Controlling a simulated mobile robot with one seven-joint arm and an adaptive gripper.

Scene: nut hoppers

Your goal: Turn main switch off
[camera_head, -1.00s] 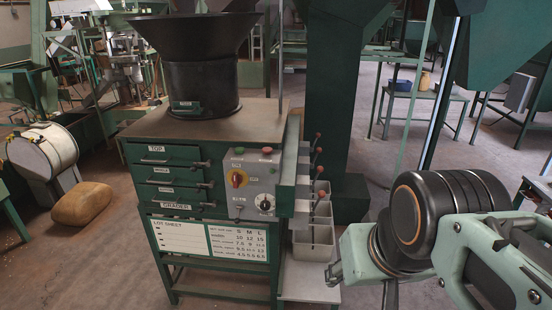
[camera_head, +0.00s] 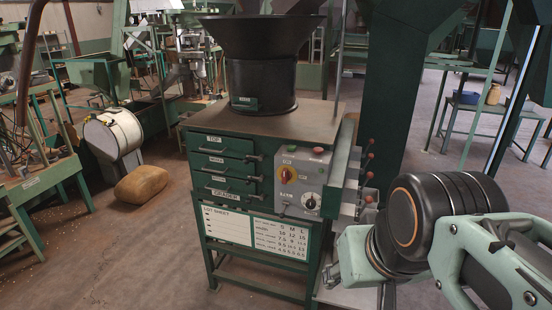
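The main switch appears to be the red and yellow rotary switch (camera_head: 288,174) on the grey control panel (camera_head: 304,182) at the front right of the green grader cabinet. Its handle is too small for me to read its position surely. Above it on the panel are a green and a red button; below right is a round black and white dial (camera_head: 310,202). My gripper (camera_head: 336,274) is at the lower right, at the end of my pale green arm, below and right of the panel and apart from the switch in the picture. Its fingers are mostly hidden, and I see nothing held.
The cabinet has several drawers (camera_head: 222,162) with protruding handles and a lot sheet (camera_head: 255,230) below. A sack (camera_head: 141,184) lies on the floor at left. The floor in front left is clear.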

